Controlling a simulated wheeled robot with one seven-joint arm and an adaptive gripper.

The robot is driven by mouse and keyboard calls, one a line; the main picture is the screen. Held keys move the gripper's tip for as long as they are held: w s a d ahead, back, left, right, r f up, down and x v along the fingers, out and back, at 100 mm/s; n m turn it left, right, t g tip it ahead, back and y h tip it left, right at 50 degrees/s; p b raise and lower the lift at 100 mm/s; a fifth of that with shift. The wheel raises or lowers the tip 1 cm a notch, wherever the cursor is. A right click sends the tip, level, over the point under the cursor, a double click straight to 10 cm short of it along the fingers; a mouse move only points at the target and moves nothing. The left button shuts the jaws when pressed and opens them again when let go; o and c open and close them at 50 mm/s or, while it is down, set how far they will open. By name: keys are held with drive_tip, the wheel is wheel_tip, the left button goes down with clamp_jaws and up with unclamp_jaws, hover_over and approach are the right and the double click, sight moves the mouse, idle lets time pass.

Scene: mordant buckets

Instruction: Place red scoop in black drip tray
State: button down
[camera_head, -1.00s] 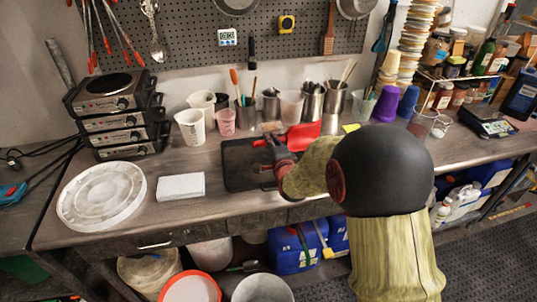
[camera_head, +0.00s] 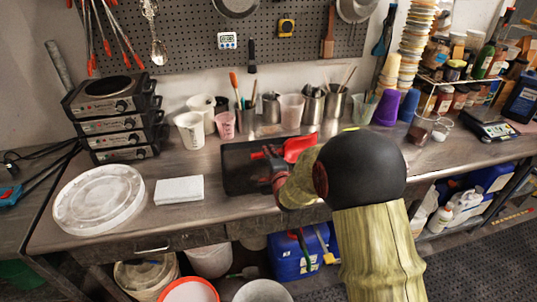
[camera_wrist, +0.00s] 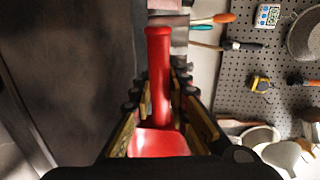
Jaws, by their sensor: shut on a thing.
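The red scoop (camera_head: 298,147) is in my gripper (camera_head: 270,158), over the right part of the black drip tray (camera_head: 238,170) in the head view. In the wrist view, the fingers of my gripper (camera_wrist: 160,105) close around the red scoop (camera_wrist: 158,60), its handle pointing away and its bowl near the palm. The dark tray surface (camera_wrist: 75,70) fills the left of the wrist view. I cannot tell whether the scoop touches the tray. My arm hides the tray's right front part.
A white block (camera_head: 180,189) and a round white lid (camera_head: 98,198) lie left of the tray. Cups and metal tool holders (camera_head: 270,107) stand behind it. Stacked hotplates (camera_head: 113,115) stand at the back left.

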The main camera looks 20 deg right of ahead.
drive_tip(key=c, duration=1.7)
unclamp_jaws()
drive_tip(key=shift+r, duration=0.1)
drive_tip(key=shift+r+p, duration=0.25)
drive_tip(key=shift+p, duration=0.2)
drive_tip(key=s+a+r+n+g+y, duration=0.1)
drive_tip(key=s+a+r+n+g, duration=0.2)
drive_tip(key=s, duration=1)
drive_tip(key=s+a+r+n+g+y+p, duration=0.1)
drive_tip(key=s+a+r+n+g, duration=0.2)
drive_tip(key=s+n, duration=0.7)
drive_tip(key=s+a+r+n+g+y+p, duration=0.1)
drive_tip(key=s+a+r+n+g, duration=0.3)
drive_tip(key=s, duration=1.4)
drive_tip(key=shift+a+r+n, duration=0.5)
drive_tip(key=shift+a+r, duration=0.05)
drive_tip(key=shift+a, duration=0.35)
drive_tip(key=shift+a+r+n, duration=0.5)
drive_tip(key=shift+a, duration=0.35)
drive_tip(key=shift+a+r+n, duration=0.5)
drive_tip(key=shift+a+r, duration=0.05)
drive_tip(key=shift+a, duration=0.35)
